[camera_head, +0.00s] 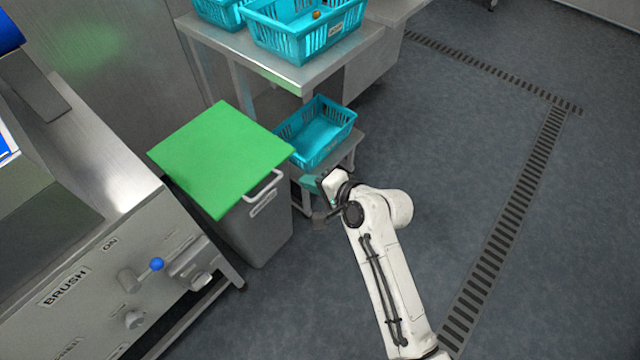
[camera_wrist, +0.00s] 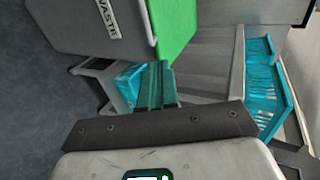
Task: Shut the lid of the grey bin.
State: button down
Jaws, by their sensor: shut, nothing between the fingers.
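The grey bin (camera_head: 262,232) stands beside the steel machine. Its green lid (camera_head: 220,150) lies over the top and hides the inside; I see no clear gap under it. A pale bar handle (camera_head: 264,187) is at the lid's front right edge. In the wrist view the bin (camera_wrist: 100,28) with its WASTE label is at upper left, the lid (camera_wrist: 176,25) a green strip along it. My gripper (camera_head: 322,212) is low, right of the bin and apart from it. Its teal fingers (camera_wrist: 156,84) are together and empty in the wrist view.
The machine (camera_head: 130,290) with knobs and a blue-tipped lever is close on the bin's left. A low stand with a teal crate (camera_head: 318,135) is behind and right. A steel table (camera_head: 285,72) with teal crates is further back. The floor (camera_head: 460,170) to the right is clear.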

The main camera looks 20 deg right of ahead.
jog(key=shift+f+v, duration=0.25)
jog(key=shift+v, duration=1.05)
jog(key=shift+s, duration=0.1)
jog(key=shift+d, duration=0.15)
jog(key=s+d+r+n+g+h+p, duration=0.2)
jog(key=s+d+n+g+h+p, duration=0.4)
jog(key=s+d, duration=0.75)
jog(key=s+d+r+n+g+p, duration=0.1)
jog(key=s+r+n+p, duration=0.1)
jog(key=s, duration=0.7)
jog(key=s+d+r+n+g+h+p, duration=0.1)
jog(key=s+r+n+g+p, duration=0.1)
jog(key=s, duration=0.7)
jog(key=shift+r+n+p, duration=0.3)
jog(key=shift+n+p, duration=0.05)
jog(key=shift+n, duration=0.05)
